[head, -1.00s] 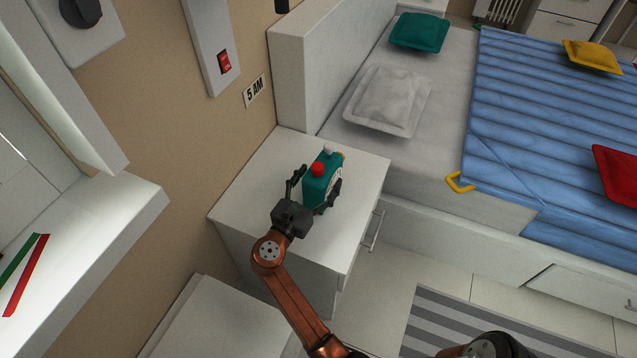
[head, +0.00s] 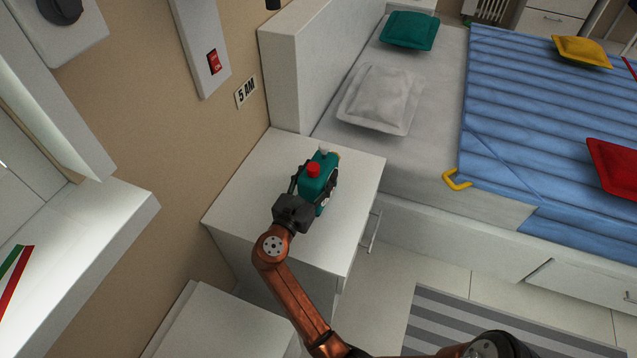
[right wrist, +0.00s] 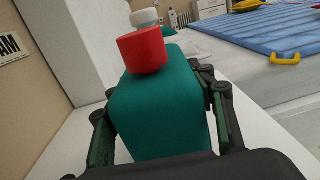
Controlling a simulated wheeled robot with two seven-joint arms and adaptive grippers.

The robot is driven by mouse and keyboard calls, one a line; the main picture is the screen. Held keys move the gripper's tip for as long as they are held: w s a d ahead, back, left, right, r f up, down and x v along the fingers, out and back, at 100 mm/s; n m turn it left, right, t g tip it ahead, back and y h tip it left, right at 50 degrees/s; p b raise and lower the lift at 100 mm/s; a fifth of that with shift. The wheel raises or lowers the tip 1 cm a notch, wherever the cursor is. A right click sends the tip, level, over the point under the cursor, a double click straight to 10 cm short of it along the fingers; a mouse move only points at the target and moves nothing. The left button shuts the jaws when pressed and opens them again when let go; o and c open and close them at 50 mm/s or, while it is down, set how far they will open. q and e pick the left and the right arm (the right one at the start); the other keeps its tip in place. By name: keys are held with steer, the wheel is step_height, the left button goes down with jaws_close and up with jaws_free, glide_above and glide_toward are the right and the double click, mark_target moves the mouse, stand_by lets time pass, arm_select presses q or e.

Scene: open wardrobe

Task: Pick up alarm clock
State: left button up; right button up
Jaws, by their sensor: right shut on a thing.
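The alarm clock (head: 316,183) is a teal block with a red button and a smaller white knob on top. It is upright on the white nightstand (head: 258,192), or very close above it; I cannot tell which. My right gripper (head: 314,187) is shut on it, with one black finger on each side. In the right wrist view the clock (right wrist: 160,110) fills the middle between the two fingers of the gripper (right wrist: 163,118). Its face is mostly hidden. My left gripper does not show.
The bed with a blue cover (head: 530,110) and several pillows stands right of the nightstand. A yellow handle-like piece (head: 456,180) is on its near edge. A wall with a red switch (head: 214,62) and a "5 AM" sign (head: 246,91) is at left. A striped rug (head: 470,325) lies on the floor.

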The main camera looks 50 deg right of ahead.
steer(key=c, duration=0.9)
steer(key=shift+r, duration=0.1)
jaws_close()
